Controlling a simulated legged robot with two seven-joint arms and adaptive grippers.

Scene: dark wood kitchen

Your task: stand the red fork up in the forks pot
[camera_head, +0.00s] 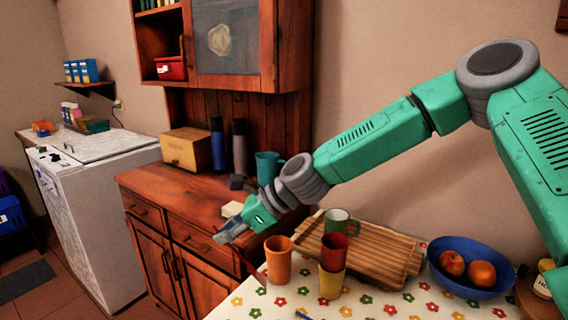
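I cannot make out a red fork in this view. Three cup-like pots stand on the flowered tablecloth: an orange one (278,262), a red one (334,249) and a yellow one (331,284). The yellow one overlaps the red one's lower part. I cannot tell which is the forks pot. My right gripper (222,236) reaches in from the right, over the gap between the wooden cabinet and the table, left of the orange pot. Its fingers are small and seen side-on, so their opening and any hold are unclear. My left gripper is out of view.
A ribbed wooden tray (378,252) with a green mug (337,220) lies behind the pots. A blue bowl (446,278) of fruit stands right. A blue piece (303,316) shows at the bottom edge. The cloth (400,304) is clear in front of the tray.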

